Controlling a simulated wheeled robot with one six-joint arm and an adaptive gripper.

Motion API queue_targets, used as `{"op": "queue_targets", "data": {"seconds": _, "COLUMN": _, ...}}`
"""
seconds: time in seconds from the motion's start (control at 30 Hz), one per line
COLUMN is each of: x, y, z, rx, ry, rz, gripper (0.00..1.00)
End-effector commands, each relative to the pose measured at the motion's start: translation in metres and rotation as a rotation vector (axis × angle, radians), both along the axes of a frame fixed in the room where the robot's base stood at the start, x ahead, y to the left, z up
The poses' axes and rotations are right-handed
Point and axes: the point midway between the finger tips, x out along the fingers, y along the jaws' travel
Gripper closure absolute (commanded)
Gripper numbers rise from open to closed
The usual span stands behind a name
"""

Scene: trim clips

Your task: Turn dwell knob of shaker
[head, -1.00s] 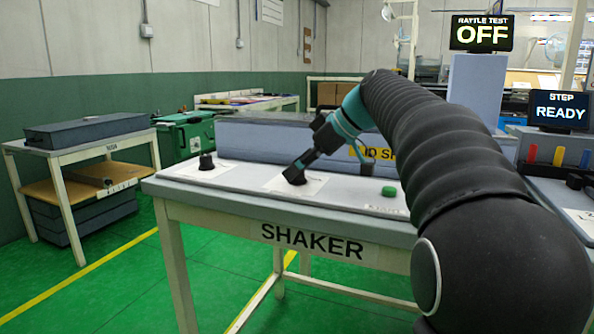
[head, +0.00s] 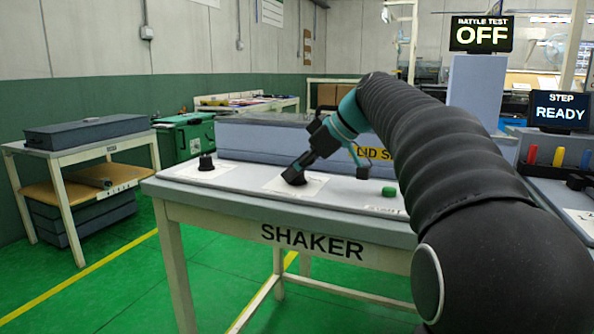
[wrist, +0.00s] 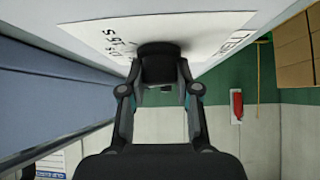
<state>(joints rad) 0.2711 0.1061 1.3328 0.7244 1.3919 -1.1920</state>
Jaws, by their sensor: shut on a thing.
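The shaker (head: 345,262) is a table-like station with a light top and its name on the front edge. In the head view my gripper (head: 298,172) reaches down to the middle black knob (head: 292,178) on a white label plate. In the wrist view the dwell knob (wrist: 160,50) sits between my fingertips (wrist: 158,72), on a plate (wrist: 115,38) with part of the word DWELL and time marks. My gripper is shut on this knob. The knob's pointer and exact setting cannot be made out.
Another black knob (head: 206,162) stands to the left on the shaker top, and a green button (head: 388,191) to the right. A grey box-like body (head: 262,138) runs behind them. Screens read rattle test OFF (head: 482,33) and step READY (head: 560,110). A side table (head: 75,140) stands left.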

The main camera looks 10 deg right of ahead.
Motion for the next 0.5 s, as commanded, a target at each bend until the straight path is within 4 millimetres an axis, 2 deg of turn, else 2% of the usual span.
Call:
{"op": "queue_targets", "data": {"seconds": 0.27, "x": -0.0008, "y": 0.001, "z": -0.0023, "rx": -0.001, "ry": -0.003, "rz": -0.168, "gripper": 1.0}}
{"op": "queue_targets", "data": {"seconds": 0.5, "x": -0.0009, "y": 0.0016, "z": -0.0011, "rx": -0.001, "ry": -0.003, "rz": -0.389, "gripper": 1.0}}
